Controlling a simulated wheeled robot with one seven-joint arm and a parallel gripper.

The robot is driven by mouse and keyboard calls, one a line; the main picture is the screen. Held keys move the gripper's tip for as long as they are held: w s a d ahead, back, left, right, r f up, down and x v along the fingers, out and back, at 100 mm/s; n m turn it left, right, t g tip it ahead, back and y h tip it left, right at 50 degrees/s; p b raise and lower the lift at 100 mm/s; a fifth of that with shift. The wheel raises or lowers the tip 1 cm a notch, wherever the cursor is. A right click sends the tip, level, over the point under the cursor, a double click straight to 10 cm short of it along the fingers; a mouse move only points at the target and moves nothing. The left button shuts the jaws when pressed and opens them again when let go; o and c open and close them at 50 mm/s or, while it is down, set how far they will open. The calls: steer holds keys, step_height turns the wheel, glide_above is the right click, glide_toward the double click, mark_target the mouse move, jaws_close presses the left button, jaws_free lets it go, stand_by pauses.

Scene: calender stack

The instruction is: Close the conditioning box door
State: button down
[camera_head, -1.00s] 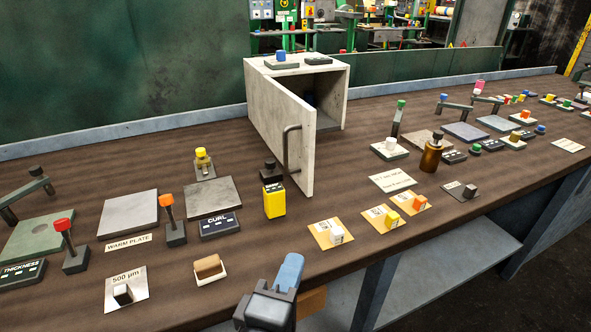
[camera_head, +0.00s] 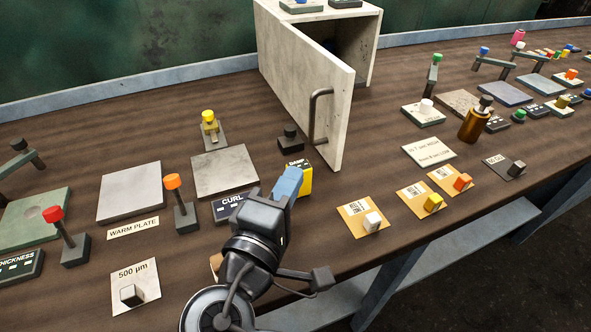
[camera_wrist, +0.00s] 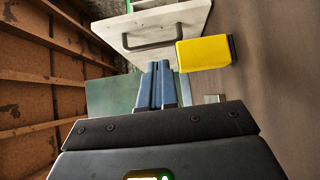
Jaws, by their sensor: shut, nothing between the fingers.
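The conditioning box (camera_head: 366,70) is a pale cabinet at the back of the bench. Its door (camera_head: 300,85) stands open, swung out toward the front, with a dark bar handle (camera_head: 315,118) on its face. The box's dark interior shows to the right of the door. In the wrist view the door (camera_wrist: 185,18) and its handle (camera_wrist: 150,42) lie beyond my fingers. My gripper (camera_head: 288,182) is shut and empty, low and to the left of the handle, apart from it. Its blue fingers also show in the wrist view (camera_wrist: 158,82).
A yellow device (camera_head: 305,180) stands right by my fingers, partly hidden by them; it also shows in the wrist view (camera_wrist: 204,53). A black-knobbed block (camera_head: 290,138) sits left of the door.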

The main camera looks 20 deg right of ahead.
mark_target(336, 132)
steer(key=p+x, duration=0.1)
steer(key=x, duration=0.7)
steer(key=shift+w+d, duration=0.1)
steer(key=shift+d, duration=0.05)
steer(key=shift+d+p, duration=0.4)
steer(key=shift+d, duration=1.45)
steer(key=shift+d, duration=0.1)
